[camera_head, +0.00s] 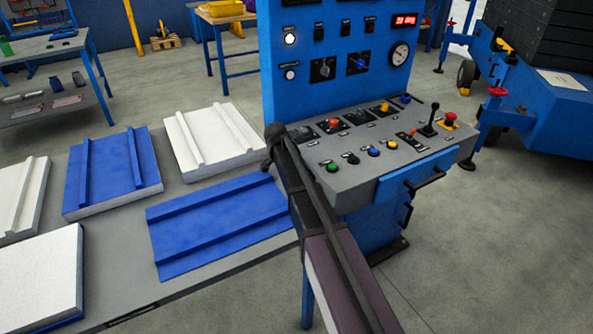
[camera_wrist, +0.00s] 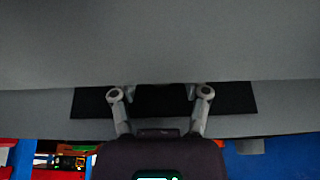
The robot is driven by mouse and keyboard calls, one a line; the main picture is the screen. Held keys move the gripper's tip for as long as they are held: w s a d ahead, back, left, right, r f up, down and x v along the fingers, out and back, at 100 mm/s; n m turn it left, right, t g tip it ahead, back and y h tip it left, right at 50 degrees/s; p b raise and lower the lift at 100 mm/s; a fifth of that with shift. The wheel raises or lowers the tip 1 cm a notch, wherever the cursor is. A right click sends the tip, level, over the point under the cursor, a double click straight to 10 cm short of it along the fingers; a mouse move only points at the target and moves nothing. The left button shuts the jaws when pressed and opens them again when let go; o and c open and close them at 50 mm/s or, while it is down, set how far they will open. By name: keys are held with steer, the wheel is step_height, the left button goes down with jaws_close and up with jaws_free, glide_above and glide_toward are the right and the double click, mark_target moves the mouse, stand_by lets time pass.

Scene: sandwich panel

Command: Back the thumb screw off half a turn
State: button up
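I cannot make out a thumb screw for certain in either view. The blue and grey control console (camera_head: 355,170) carries coloured buttons, a black lever, knobs and a round gauge. My gripper (camera_wrist: 160,95) shows in the wrist view with its two fingers spread apart and nothing seen between them. Behind the fingers is a black rectangular strip (camera_wrist: 240,98) on a grey surface (camera_wrist: 160,40); I cannot tell how far off it is. In the head view my arm crosses in front of the console's left side, hiding part of it; the gripper's fingers cannot be made out there.
A grey table (camera_head: 110,295) left of the console bears several blue and white panels, including a ribbed blue panel (camera_head: 215,222). A blue wheeled machine (camera_head: 560,105) with red handwheels (camera_head: 470,92) stands at right.

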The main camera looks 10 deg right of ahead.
jaws_close()
steer(key=shift+w, duration=0.1)
steer(key=shift+w+g, duration=0.2)
steer(key=shift+g, duration=0.5)
steer(key=shift+s+n+g+h+b, duration=0.1)
steer(key=shift+n+g+h+b, duration=0.25)
steer(key=shift+g, duration=0.35)
steer(key=shift+o, duration=2.1)
jaws_free()
steer(key=shift+s+t, duration=0.15)
steer(key=shift+t, duration=0.25)
